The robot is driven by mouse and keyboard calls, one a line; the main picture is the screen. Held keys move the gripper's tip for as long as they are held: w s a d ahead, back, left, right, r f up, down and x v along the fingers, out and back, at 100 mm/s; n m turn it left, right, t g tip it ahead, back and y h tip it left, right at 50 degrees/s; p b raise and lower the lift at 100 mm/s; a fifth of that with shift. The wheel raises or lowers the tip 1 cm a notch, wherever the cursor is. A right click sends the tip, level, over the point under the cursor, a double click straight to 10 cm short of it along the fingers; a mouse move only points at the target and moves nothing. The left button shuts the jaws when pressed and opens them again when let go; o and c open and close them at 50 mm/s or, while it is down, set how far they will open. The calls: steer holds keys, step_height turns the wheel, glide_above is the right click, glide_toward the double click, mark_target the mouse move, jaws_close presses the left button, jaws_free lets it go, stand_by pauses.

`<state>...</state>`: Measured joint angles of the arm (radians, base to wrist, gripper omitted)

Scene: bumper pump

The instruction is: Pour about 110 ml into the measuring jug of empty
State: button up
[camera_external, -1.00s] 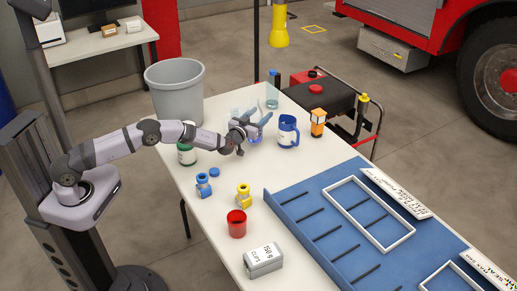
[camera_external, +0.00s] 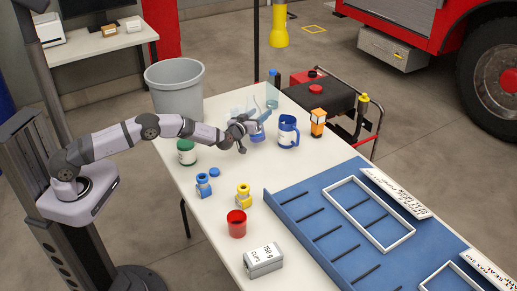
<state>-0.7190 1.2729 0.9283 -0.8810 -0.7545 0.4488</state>
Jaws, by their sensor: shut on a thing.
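My gripper (camera_external: 243,130) is over the far part of the white table, shut on a small bluish, partly see-through vessel (camera_external: 257,134). My fingers hide part of it, and its contents cannot be made out. A blue jug with a handle and pale marks (camera_external: 288,132) stands upright on the table just to the right of the held vessel. Whether this is the measuring jug, and whether it holds any liquid, I cannot tell. A clear, pale container (camera_external: 271,96) shows behind my gripper.
A green-and-white jar (camera_external: 187,152), blue fitting (camera_external: 203,186), yellow fitting (camera_external: 243,195), red cup (camera_external: 237,223) and grey weight block (camera_external: 263,261) stand nearer. An orange lantern (camera_external: 318,122) is right of the jug. A blue tray (camera_external: 315,222) fills the right side.

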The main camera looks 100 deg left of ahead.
step_height(320, 180, up, 3)
steer(key=n+p, duration=0.2)
steer(key=shift+s+a+n+h+p, duration=0.15)
steer(key=shift+n+h+p, duration=0.25)
steer(key=f+n+b, duration=0.1)
steer(key=f+b, duration=0.1)
steer(key=f, duration=0.1)
steer(key=f+n+h+b, duration=0.1)
steer(key=f+b, duration=0.1)
steer(key=f, duration=0.1)
steer(key=shift+w+t+b, duration=0.2)
steer(key=shift+t+b, duration=0.15)
steer(key=shift+t, duration=0.05)
steer(key=r+n+b, duration=0.1)
steer(key=n+b, duration=0.1)
steer(key=r+n+t+h+b, duration=0.1)
steer(key=n+b, duration=0.1)
steer(key=w+d+r+n+t+h+b, duration=0.1)
steer(key=r+n+b, duration=0.1)
steer(key=shift+r+n+h+b, duration=0.3)
steer(key=shift+r+n+b, duration=0.05)
steer(key=shift+r+n, duration=0.1)
steer(key=shift+w+d+r, duration=0.1)
steer(key=shift+r, duration=0.1)
